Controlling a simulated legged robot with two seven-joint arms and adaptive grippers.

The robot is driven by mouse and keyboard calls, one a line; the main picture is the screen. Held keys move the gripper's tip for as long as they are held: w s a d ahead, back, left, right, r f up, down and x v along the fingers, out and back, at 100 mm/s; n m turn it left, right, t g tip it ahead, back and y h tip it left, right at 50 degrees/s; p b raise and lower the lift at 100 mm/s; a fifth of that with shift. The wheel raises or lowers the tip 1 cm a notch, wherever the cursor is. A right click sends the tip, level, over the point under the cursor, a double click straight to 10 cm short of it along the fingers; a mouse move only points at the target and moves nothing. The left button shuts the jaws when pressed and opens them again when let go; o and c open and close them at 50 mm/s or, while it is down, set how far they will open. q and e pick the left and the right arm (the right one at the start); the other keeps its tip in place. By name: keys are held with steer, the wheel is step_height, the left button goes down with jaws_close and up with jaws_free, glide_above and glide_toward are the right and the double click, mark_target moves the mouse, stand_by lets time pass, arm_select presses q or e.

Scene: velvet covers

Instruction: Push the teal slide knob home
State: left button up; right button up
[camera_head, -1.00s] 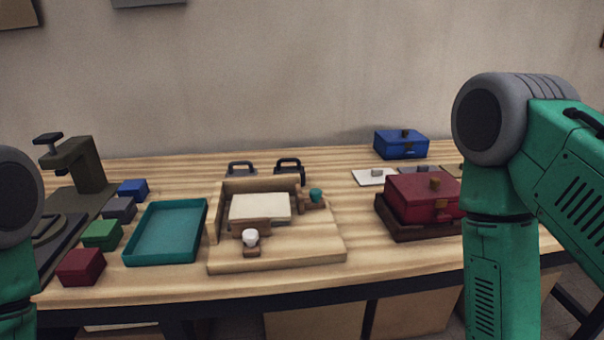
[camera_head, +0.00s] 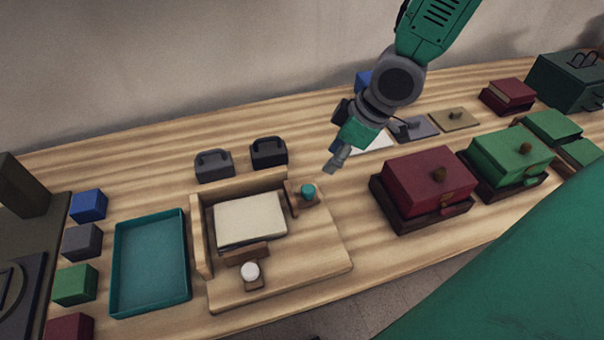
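The teal slide knob (camera_head: 308,191) sits on a small brown slide at the right side of the wooden jig (camera_head: 315,265). A cream pad (camera_head: 250,220) lies in the jig, with a gap between it and the teal knob's slide. A white knob (camera_head: 250,270) stands on another brown slide at the jig's front. My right gripper (camera_head: 333,166) hangs up and to the right of the teal knob, pointing down and left, apart from it. Its fingers look close together, but they are too small to tell whether they are shut. My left gripper is out of view.
A teal tray (camera_head: 150,310) lies left of the jig. Two dark handled blocks (camera_head: 213,165) stand behind it. A red box (camera_head: 428,178) and a green box (camera_head: 508,158) stand to the right. Small coloured blocks (camera_head: 82,241) line the left.

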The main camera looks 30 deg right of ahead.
mark_target(308, 188)
steer(key=b+x, duration=0.1)
steer(key=x, duration=1)
steer(key=shift+f, duration=0.3)
steer(key=shift+w+f, duration=0.2)
steer(key=shift+f, duration=0.3)
steer(key=shift+a, duration=0.2)
